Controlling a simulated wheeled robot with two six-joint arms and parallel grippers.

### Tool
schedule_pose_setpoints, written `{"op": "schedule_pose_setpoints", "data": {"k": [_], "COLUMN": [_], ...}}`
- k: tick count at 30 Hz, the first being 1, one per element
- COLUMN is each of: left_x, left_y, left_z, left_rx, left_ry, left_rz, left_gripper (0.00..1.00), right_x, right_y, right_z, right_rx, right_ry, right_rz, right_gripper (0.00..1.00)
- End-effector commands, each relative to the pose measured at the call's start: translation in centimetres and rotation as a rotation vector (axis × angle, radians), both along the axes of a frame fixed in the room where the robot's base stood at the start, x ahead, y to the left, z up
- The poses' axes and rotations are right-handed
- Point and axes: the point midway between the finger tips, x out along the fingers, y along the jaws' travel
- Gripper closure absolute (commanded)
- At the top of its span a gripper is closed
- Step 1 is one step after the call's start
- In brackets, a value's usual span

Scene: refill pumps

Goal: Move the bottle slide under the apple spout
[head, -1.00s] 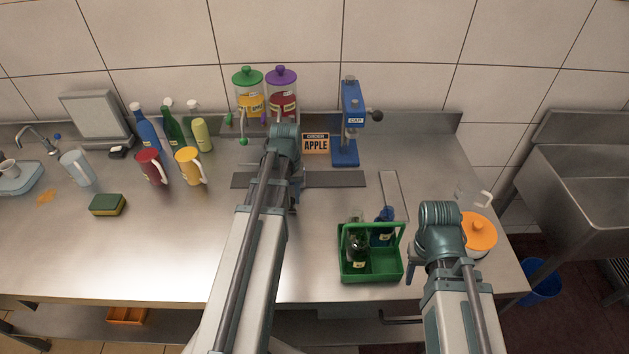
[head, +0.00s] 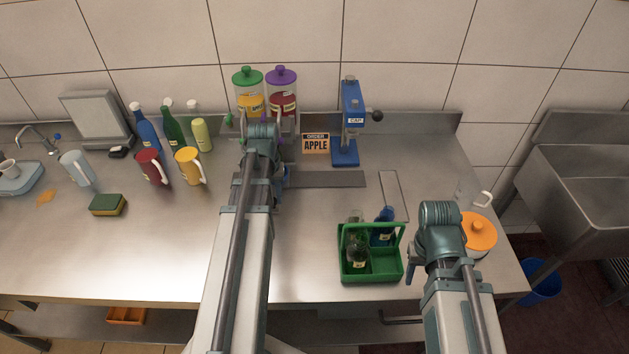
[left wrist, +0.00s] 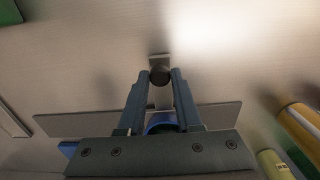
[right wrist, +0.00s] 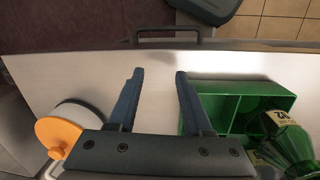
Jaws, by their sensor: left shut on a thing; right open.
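The apple dispenser (head: 249,103) has a green lid and orange contents and stands at the back wall. Its spout is mostly hidden behind my left arm in the head view. The grey slide rail (head: 330,179) lies across the table in front. A bit of blue also shows beside the arm in the head view. My right gripper (right wrist: 159,73) is open and empty beside the green crate (right wrist: 240,92).
A purple-lidded dispenser (head: 282,102) stands right of the apple one. A blue cap press (head: 351,125) and an order sign reading APPLE (head: 315,144) are farther right. Pitchers and bottles stand left. An orange-lidded pot (head: 479,232) is by my right arm.

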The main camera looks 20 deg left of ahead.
Motion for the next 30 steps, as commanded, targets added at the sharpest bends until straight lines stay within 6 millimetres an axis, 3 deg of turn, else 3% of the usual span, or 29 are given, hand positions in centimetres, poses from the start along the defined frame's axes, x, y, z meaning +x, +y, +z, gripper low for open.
{"op": "schedule_pose_setpoints", "data": {"k": [18, 30], "left_x": [-2.1, -2.4], "left_y": [4.3, 4.9], "left_z": [0.0, 0.0], "left_rx": [0.002, 0.001], "left_ry": [0.001, 0.000], "left_rz": [0.003, 0.000], "left_gripper": [1.00, 1.00], "right_x": [0.0, 0.0], "right_y": [0.0, 0.0], "right_z": [0.0, 0.0], "right_rx": [0.000, 0.000], "right_ry": [0.000, 0.000], "right_rz": [0.000, 0.000], "right_gripper": [0.50, 0.50]}}
